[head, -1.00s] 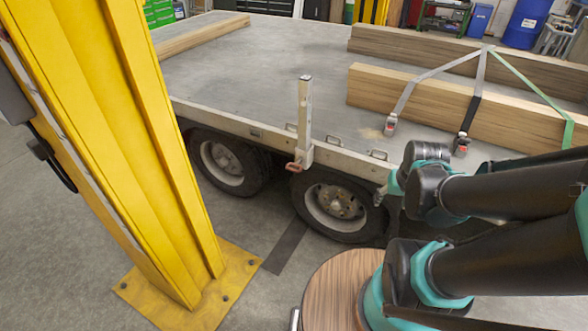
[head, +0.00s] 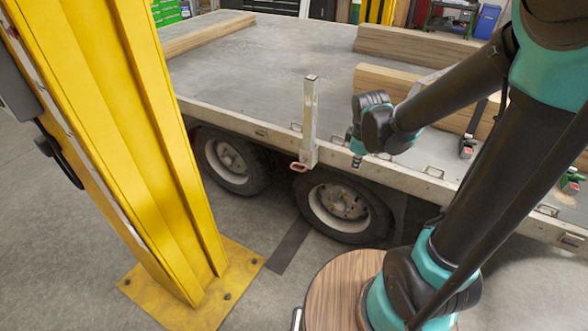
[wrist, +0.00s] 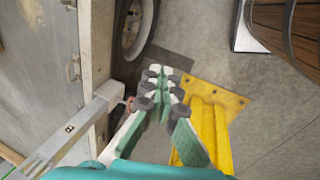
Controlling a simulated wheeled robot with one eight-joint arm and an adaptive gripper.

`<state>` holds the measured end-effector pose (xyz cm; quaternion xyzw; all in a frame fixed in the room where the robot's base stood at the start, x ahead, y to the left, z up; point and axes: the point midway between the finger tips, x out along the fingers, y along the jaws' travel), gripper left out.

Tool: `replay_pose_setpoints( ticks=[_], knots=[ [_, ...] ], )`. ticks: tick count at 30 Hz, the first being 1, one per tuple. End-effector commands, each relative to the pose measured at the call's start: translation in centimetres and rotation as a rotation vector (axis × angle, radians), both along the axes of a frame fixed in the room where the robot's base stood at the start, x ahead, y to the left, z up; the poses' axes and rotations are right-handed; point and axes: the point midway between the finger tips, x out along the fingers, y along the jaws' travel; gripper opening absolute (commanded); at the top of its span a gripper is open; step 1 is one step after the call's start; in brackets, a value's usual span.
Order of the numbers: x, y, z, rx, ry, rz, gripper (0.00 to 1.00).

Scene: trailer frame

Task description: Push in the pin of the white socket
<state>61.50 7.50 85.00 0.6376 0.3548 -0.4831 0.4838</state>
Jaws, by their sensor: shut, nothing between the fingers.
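The white socket (head: 309,154) is fixed to the side edge of the trailer bed and holds an upright white post (head: 310,105). Its pin, with a reddish loop handle (head: 298,167), sticks out on the outer side, low on the socket. My gripper (head: 357,162) is just right of the post in the head view, apart from it, pointing down. In the wrist view my gripper (wrist: 162,80) is shut and empty. There the post (wrist: 70,133) lies left of the fingers, and the reddish pin handle (wrist: 130,104) is partly hidden beside the left finger.
A yellow column (head: 125,150) stands on the floor at left, also visible beyond my fingers in the wrist view (wrist: 208,125). Trailer wheels (head: 345,205) sit below the bed edge. Timber beams (head: 410,45) and straps lie on the bed at right.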

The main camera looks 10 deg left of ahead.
Motion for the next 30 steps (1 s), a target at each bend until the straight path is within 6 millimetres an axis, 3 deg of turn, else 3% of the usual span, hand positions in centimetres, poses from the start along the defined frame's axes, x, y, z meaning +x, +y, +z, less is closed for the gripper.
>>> replay_pose_setpoints(
  ticks=[3, 9, 18, 24, 30],
  knots=[
    [2.2, 3.8, -0.5, -0.082, 0.015, 0.252, 0.0],
    [4.8, 10.5, -1.8, -0.219, 0.04, 0.673, 0.0],
    [6.4, 20.2, -4.8, -0.404, 0.073, 1.234, 0.0],
    [6.4, 23.5, -6.1, -0.469, 0.088, 1.429, 0.0],
    [6.4, 24.2, -6.4, -0.484, 0.091, 1.473, 0.0]
  ],
)
